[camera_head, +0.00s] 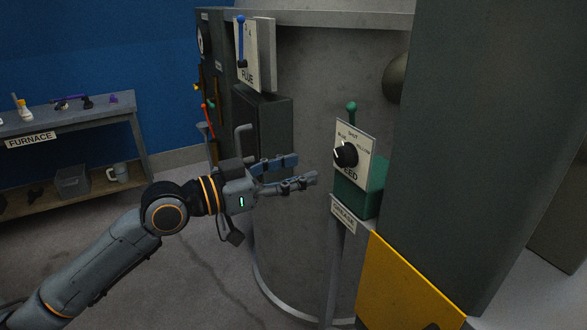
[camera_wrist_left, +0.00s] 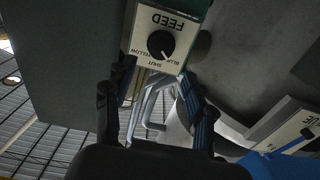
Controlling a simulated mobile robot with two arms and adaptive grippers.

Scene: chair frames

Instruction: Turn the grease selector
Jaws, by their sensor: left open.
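The grease selector is a black round knob (camera_head: 346,154) on a white plate marked SHUT, BLUE, YELLOW and FEED. The plate is on a green box (camera_head: 360,195) with a GREASE label (camera_head: 343,213) below it. The knob (camera_wrist_left: 160,44) appears upside down in the left wrist view, and its small white mark seems to point toward the SHUT and BLUE side. My left gripper (camera_head: 304,169) is open and empty, just left of the plate and apart from the knob. In the left wrist view its fingers (camera_wrist_left: 156,98) are spread below the plate. My right gripper is out of view.
A large grey cylinder (camera_head: 310,110) stands behind the selector. A dark column (camera_head: 470,120) and yellow panel (camera_head: 400,285) are close on the right. A FLUE plate with a blue lever (camera_head: 240,45) is at upper left. A shelf (camera_head: 110,108) with tools stands far left.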

